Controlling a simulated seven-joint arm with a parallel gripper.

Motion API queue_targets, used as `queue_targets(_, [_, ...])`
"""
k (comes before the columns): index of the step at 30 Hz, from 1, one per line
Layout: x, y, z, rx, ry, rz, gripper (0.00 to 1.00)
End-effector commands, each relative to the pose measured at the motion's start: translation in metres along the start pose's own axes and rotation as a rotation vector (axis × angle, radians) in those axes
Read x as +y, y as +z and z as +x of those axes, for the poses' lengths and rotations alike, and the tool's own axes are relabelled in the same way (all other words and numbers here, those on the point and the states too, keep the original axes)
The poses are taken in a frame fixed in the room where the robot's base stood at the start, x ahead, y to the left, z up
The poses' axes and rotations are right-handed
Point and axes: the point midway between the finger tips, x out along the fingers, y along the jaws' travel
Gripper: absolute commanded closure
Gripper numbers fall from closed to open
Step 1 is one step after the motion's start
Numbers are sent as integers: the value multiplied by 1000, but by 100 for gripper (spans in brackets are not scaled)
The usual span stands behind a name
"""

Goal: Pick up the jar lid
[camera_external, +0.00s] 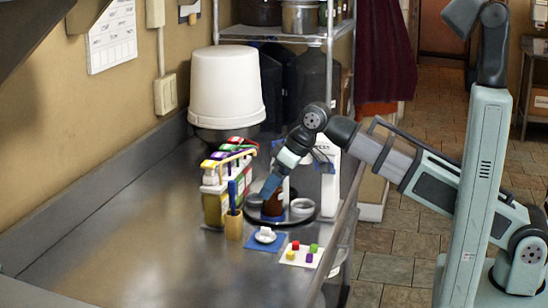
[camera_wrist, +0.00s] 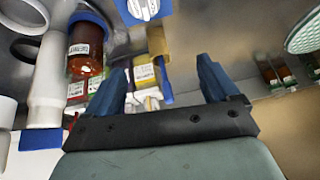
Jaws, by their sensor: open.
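A shallow pale grey ring-shaped piece (camera_external: 301,206), which looks like the jar lid, lies at the right side of a dark round tray (camera_external: 245,207). I cannot be sure it is the lid. A brown jar (camera_external: 272,206) stands on the tray to its left. My gripper (camera_external: 269,187) is just above or beside the brown jar, left of the ring, with its fingers pointing down and left. In the wrist view the gripper (camera_wrist: 162,66) is open with nothing between its fingers, and the brown jar (camera_wrist: 86,48) shows to the left.
Coloured boxes (camera_external: 222,185) and a wooden pen holder (camera_external: 234,224) stand left of the tray. A small white item (camera_external: 265,235) rests on a blue mat in front. A white bucket (camera_external: 227,90) stands behind. The counter's left front is clear.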

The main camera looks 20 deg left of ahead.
Motion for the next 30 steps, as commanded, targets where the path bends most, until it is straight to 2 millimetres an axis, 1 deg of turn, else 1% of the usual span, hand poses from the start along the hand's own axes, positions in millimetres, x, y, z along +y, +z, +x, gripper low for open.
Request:
queue_targets(1, [-3,16,-1,-37,28,-6,12])
queue_targets(3, [-4,27,-2,-75,59,-9,12])
queue_targets(6, [-3,36,-2,-103,84,-9,12])
queue_targets(11, [-2,38,10,-111,90,-8,12])
queue_targets(24, [4,43,66,-109,88,-9,12])
queue_targets(30, [5,45,80,-108,87,-9,12])
